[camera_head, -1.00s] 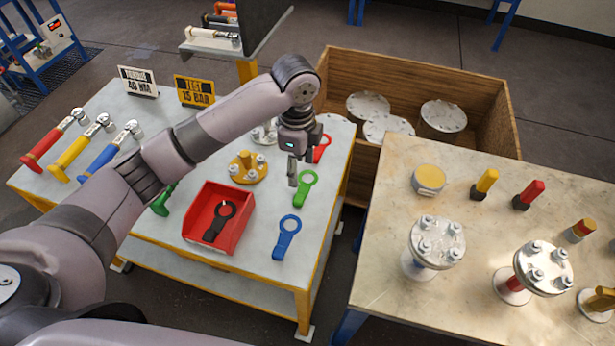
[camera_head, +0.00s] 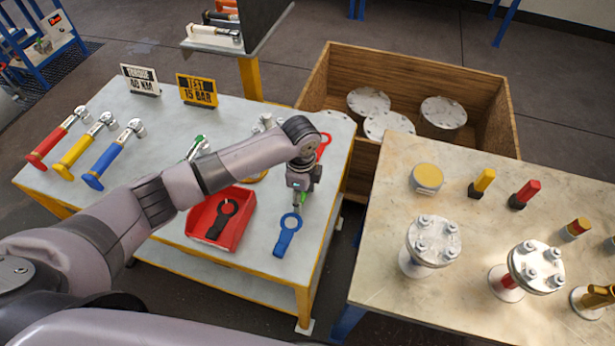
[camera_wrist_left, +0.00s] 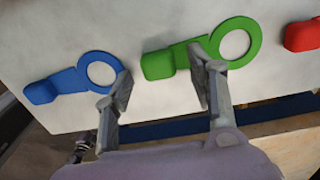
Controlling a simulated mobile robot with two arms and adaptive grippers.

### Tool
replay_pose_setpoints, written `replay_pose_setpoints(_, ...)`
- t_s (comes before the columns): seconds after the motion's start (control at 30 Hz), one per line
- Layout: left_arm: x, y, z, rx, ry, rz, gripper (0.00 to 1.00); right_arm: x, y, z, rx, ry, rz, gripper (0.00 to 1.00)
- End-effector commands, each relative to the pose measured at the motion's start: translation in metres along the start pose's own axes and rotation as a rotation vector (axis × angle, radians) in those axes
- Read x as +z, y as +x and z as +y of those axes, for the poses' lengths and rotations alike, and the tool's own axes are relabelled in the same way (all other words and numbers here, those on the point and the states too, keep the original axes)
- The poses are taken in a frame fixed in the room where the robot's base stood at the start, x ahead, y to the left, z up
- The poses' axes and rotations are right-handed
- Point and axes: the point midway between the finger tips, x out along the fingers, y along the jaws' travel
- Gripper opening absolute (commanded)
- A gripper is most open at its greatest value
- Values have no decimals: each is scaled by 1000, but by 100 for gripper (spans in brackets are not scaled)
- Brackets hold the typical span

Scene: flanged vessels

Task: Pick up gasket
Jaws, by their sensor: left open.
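Ring-shaped gaskets with tabs lie on the light-topped table. The blue gasket (camera_head: 283,243) is near the front edge and the red one (camera_head: 324,143) is farther back. The green gasket is mostly hidden behind my left gripper (camera_head: 299,207) in the head view. The left wrist view shows the green gasket (camera_wrist_left: 157,64), the blue one (camera_wrist_left: 70,81) and part of the red one (camera_wrist_left: 302,35). There my left gripper (camera_wrist_left: 163,72) is open and empty, its fingertips on either side of the green tab. A black gasket (camera_head: 225,214) lies in a red bin. My right gripper is out of view.
The red bin (camera_head: 239,233) stands left of my gripper. Torque wrenches (camera_head: 113,153) and two signs (camera_head: 197,91) are at the left and back. A second table (camera_head: 390,270) on the right bears flanged vessels (camera_head: 433,242). A wooden crate (camera_head: 410,75) stands behind.

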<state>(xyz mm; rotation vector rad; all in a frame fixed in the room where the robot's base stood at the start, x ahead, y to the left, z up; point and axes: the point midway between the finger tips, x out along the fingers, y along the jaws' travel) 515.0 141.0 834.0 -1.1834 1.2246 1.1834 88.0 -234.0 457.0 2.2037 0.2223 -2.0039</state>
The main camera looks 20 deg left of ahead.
Motion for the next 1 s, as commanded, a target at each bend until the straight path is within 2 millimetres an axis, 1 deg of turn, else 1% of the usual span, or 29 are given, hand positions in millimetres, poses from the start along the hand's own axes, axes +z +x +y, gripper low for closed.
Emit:
replay_pose_setpoints(0.17, 0, 0, 0, 0, 0, 0, 52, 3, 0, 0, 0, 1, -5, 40)
replay_pose_setpoints(0.8, 0, 0, 0, 0, 0, 0, 9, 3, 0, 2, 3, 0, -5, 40)
replay_pose_setpoints(1.0, 0, 0, 0, 0, 0, 0, 8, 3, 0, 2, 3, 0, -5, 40)
